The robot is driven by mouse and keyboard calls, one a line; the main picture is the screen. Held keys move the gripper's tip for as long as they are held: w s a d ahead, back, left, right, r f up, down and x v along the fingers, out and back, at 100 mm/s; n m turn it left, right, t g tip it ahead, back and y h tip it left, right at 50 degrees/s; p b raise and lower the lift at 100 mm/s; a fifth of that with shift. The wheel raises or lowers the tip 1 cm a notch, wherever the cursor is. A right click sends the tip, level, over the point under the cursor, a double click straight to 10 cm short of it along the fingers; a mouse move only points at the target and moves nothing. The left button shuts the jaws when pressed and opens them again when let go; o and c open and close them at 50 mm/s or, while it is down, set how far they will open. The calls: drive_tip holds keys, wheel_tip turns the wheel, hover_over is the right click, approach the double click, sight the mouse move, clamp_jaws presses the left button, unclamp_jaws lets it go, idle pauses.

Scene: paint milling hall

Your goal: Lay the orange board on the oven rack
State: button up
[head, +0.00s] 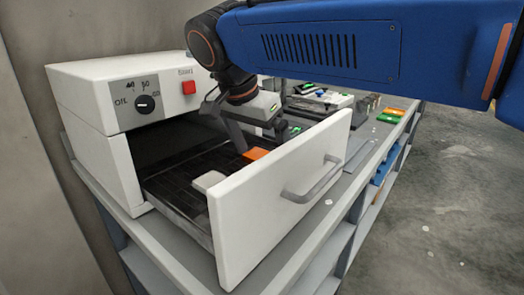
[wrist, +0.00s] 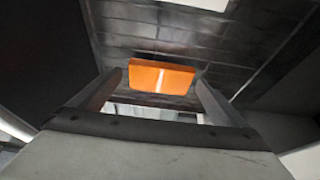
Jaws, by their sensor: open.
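The orange board (head: 256,153) lies on the dark oven rack (head: 175,185), inside the pulled-out drawer of the white oven (head: 110,130), close behind the drawer front. In the wrist view the orange board (wrist: 145,76) shows a pale streak at its middle and sits between and just beyond my fingertips. My gripper (head: 258,138) is open and low over the rack at the board. A finger stands on each side of the board in the wrist view; I cannot tell whether either touches it. The board's underside is hidden.
A pale block (head: 208,181) lies on the rack left of the orange board. The white drawer front (head: 275,195) with its grey handle (head: 312,182) rises as a wall on the near side. Behind, the grey bench (head: 375,140) carries several small boards and devices.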

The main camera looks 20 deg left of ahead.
drive_tip(key=v, duration=1.2)
